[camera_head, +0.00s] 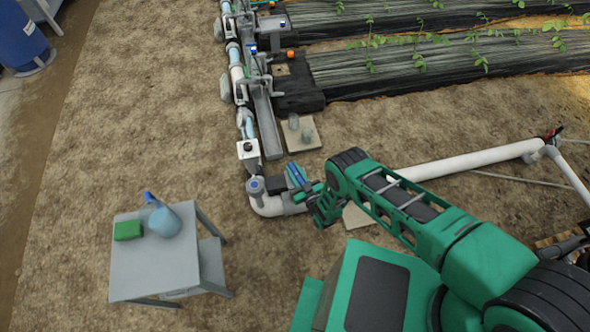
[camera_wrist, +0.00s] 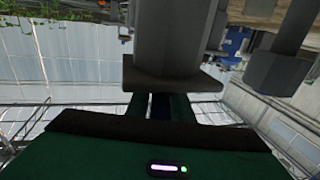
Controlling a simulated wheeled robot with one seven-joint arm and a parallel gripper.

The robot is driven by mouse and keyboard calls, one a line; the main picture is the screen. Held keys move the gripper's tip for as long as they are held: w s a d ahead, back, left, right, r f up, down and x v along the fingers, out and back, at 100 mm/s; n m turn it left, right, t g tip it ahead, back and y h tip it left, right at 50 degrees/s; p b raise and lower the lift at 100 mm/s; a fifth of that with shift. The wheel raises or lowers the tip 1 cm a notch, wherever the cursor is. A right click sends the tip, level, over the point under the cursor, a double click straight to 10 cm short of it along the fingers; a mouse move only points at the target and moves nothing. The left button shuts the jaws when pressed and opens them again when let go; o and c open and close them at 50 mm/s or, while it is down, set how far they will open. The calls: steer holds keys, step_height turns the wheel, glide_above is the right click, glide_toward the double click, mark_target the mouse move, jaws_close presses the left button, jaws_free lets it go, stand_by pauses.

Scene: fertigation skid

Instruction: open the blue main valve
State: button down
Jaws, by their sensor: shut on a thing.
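The blue handle of the main valve (camera_head: 296,174) shows just left of my gripper (camera_head: 312,196), at the near end of the white pipe run. The handle looks tilted, and my gripper hides part of the valve. In the wrist view my gripper's dark fingers (camera_wrist: 163,106) are shut, with a dark bluish part between them, which I take for the handle. A large grey block above the fingers covers the middle of that view and hides more of the valve.
A round grey-blue gauge or cap (camera_head: 256,187) stands on the pipe elbow close to my gripper. A thick white pipe (camera_head: 465,161) runs right. Bare soil lies left.

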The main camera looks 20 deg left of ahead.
steer(key=shift+s+n+g+y, duration=0.2)
steer(key=shift+n+g+y, duration=1.25)
steer(key=shift+g, duration=0.45)
steer(key=c, duration=1.7)
jaws_free()
steer(key=shift+c, duration=0.2)
steer(key=shift+o, duration=0.3)
steer(key=shift+a, duration=0.1)
steer(key=v, duration=1)
steer(key=shift+d, duration=0.45)
steer(key=shift+s, duration=0.1)
